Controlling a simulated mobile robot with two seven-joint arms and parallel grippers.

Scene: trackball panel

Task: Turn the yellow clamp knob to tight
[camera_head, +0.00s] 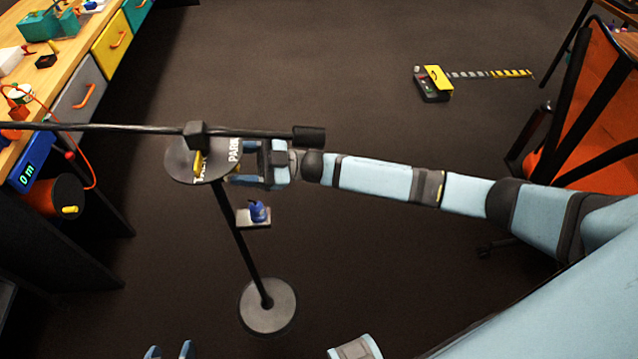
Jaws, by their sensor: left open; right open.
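The yellow clamp knob (198,164) shows as a small yellow bar on a dark round plate (178,166) at the top of a stand. White lettering on the plate reads "PARK" at its right side; more lettering near the knob is partly hidden. My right gripper (240,164) is open at the plate's right edge, its fingers pointing left toward the knob. I cannot tell whether it touches the plate; the knob is not between its fingers. My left gripper (170,352) is open at the bottom edge, only its fingertips showing, well away from the knob.
A dark horizontal boom (120,128) crosses above the plate. The stand has a pole, a small shelf with a blue item (258,211) and a round base (267,307). A workbench (68,57) stands left, an orange chair (592,105) right.

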